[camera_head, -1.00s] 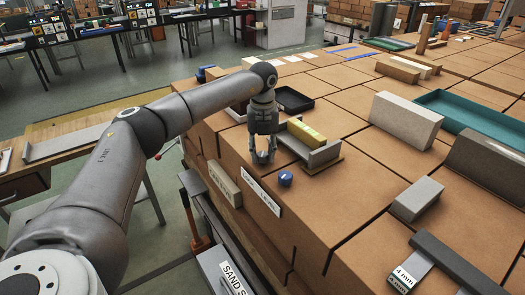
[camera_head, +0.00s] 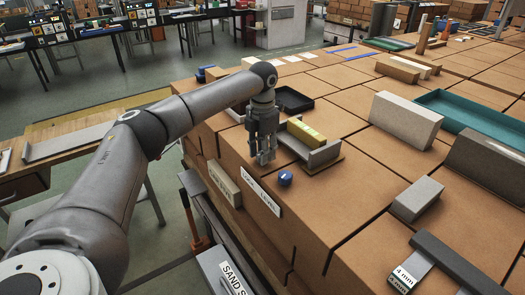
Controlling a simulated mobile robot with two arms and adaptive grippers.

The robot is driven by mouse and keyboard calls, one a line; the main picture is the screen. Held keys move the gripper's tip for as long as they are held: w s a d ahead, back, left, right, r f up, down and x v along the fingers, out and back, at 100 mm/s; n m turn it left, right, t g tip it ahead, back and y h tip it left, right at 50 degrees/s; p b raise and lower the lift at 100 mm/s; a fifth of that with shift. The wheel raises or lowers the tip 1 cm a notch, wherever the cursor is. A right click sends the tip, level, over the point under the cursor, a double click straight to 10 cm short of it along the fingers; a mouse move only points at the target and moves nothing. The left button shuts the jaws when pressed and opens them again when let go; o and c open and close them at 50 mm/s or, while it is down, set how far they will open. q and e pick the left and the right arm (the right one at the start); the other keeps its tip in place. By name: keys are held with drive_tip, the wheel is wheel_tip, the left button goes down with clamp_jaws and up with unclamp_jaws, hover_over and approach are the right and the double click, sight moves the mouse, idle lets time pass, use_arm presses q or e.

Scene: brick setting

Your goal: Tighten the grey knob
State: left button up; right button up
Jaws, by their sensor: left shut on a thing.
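My left gripper (camera_head: 265,161) points down over the front edge of the brown block-topped table. Its fingers are closed together on something small, which they hide; I cannot make out the grey knob apart from the grey fingers. A blue knob (camera_head: 285,178) stands just to the right of the fingertips, apart from them. Behind it is a grey fixture (camera_head: 322,155) with a yellow bar (camera_head: 307,133) on it. My right gripper is not in view.
A white label plate (camera_head: 262,194) is on the front face below the gripper. A black tray (camera_head: 294,99) lies behind it. A grey block (camera_head: 415,199) and a pale upright block (camera_head: 405,120) stand to the right.

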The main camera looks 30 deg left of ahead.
use_arm(q)
drive_tip(key=m, duration=0.4)
drive_tip(key=shift+r+m, duration=0.1)
drive_tip(key=shift+m, duration=0.3)
drive_tip(key=m, duration=0.3)
drive_tip(key=shift+m, duration=0.3)
drive_tip(key=m, duration=0.4)
drive_tip(key=shift+m, duration=1.5)
drive_tip(key=o, duration=0.9)
drive_tip(key=shift+o, duration=0.5)
